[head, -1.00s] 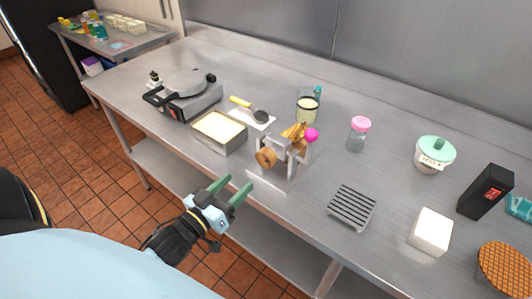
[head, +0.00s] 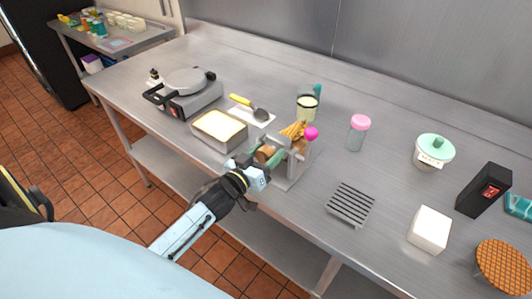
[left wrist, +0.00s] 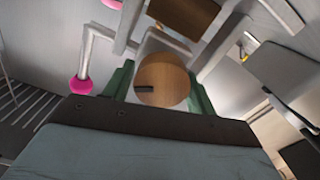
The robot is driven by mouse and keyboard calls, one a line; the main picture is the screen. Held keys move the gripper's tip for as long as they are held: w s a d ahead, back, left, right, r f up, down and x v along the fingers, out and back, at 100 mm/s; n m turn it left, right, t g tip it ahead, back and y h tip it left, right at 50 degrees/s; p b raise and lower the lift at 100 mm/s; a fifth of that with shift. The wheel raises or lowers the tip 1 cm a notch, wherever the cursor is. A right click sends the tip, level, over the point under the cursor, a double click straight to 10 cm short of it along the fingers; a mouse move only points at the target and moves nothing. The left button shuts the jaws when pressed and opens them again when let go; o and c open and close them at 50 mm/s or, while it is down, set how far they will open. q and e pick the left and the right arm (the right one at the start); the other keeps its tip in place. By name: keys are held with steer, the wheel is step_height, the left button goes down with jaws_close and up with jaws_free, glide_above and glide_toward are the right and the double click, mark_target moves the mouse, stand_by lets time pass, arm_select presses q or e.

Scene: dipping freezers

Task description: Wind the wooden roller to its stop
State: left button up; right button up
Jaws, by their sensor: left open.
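The wooden roller (head: 266,153) is a short brown cylinder on a grey metal stand (head: 292,175) near the table's front edge. In the left wrist view the roller's round end (left wrist: 162,80) faces me, with a dark slot in it. A crank with a pink knob (head: 311,133) is on the stand, and the knob also shows in the left wrist view (left wrist: 81,84). A golden waffle-like piece (head: 294,130) sits on top of the stand. My left gripper (head: 262,161) is open, its green fingers on either side of the roller's end. My right gripper is not in view.
A pan of pale batter (head: 219,130) and a waffle iron (head: 188,92) stand to the left. A wire rack (head: 351,204), a white block (head: 429,229) and a pink-lidded jar (head: 358,132) stand to the right. Bare steel lies between them.

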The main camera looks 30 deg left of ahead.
arm_select(q)
steer(key=c, duration=0.7)
steer(key=shift+m, duration=0.4)
steer(key=shift+m+p, duration=0.45)
steer(key=shift+m, duration=0.55)
steer(key=m, duration=0.2)
steer(key=shift+d+m, duration=0.15)
steer(key=shift+m, duration=0.25)
steer(key=m, duration=0.2)
steer(key=shift+m+p, duration=0.3)
steer(key=shift+p, duration=0.1)
steer(key=shift+d+m, duration=0.15)
steer(key=shift+m, duration=1.55)
